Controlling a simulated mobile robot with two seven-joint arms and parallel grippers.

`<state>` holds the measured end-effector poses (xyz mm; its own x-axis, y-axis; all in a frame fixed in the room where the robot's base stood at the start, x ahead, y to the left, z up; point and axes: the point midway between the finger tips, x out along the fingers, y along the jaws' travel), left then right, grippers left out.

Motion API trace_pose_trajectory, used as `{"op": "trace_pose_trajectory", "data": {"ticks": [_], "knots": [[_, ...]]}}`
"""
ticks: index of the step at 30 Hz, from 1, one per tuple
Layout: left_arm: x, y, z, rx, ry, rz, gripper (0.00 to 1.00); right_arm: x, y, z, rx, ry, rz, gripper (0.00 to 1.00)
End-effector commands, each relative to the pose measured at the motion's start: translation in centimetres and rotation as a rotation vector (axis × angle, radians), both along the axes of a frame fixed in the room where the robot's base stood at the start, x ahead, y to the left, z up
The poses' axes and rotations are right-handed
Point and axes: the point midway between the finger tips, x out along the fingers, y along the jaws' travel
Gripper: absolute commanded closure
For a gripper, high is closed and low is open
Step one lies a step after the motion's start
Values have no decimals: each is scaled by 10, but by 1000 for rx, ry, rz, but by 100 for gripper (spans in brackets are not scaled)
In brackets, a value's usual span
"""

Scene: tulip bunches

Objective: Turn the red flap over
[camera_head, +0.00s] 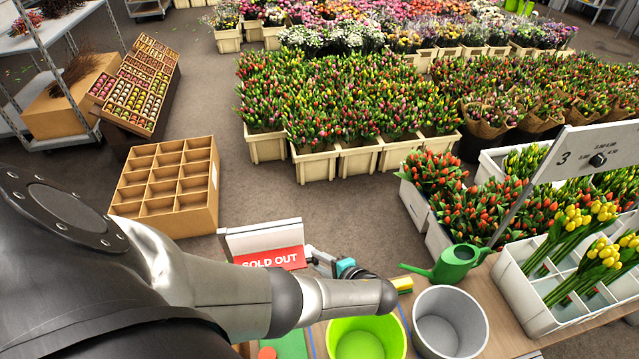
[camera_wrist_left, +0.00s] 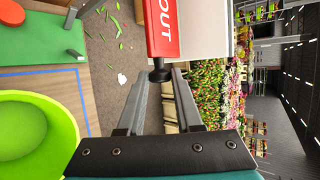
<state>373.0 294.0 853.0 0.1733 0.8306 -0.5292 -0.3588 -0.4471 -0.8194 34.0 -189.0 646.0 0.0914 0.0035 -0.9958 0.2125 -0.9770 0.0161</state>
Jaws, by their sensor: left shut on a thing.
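The red flap (camera_head: 271,260) reads "SOLD OUT" and faces my head camera. It sits on the lower front of a white sign board (camera_head: 262,235) near the table's far edge. In the left wrist view the red flap (camera_wrist_left: 164,30) shows at top centre, with a black knob (camera_wrist_left: 160,75) at its edge. My left gripper (camera_head: 316,257) is at the flap's right side, partly hidden by my arm. In the wrist view the left gripper's fingertips (camera_wrist_left: 160,80) are on either side of the knob, shut on it. My right gripper is not in view.
A lime green bucket (camera_head: 366,340), a grey bucket (camera_head: 449,322) and a green watering can (camera_head: 452,263) stand to the right of the sign. A white crate (camera_head: 530,300) of yellow tulips is at far right. A wooden compartment box (camera_head: 168,185) is behind, left.

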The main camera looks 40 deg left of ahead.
Motion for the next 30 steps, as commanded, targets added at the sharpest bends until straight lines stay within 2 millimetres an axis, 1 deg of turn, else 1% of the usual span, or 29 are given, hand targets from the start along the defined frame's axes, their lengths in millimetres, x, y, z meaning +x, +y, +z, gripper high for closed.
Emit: {"op": "trace_pose_trajectory", "data": {"ticks": [1, 3, 17, 30], "knots": [[-1, -1, -11, 30, -22, -1, 100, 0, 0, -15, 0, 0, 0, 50], [-1, -1, -15, 74, -58, -1, 100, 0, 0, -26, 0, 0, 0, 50], [1, 2, -38, 335, -268, -1, 100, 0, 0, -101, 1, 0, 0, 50], [7, 9, -56, 570, -456, 0, 100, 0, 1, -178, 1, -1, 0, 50]]}}
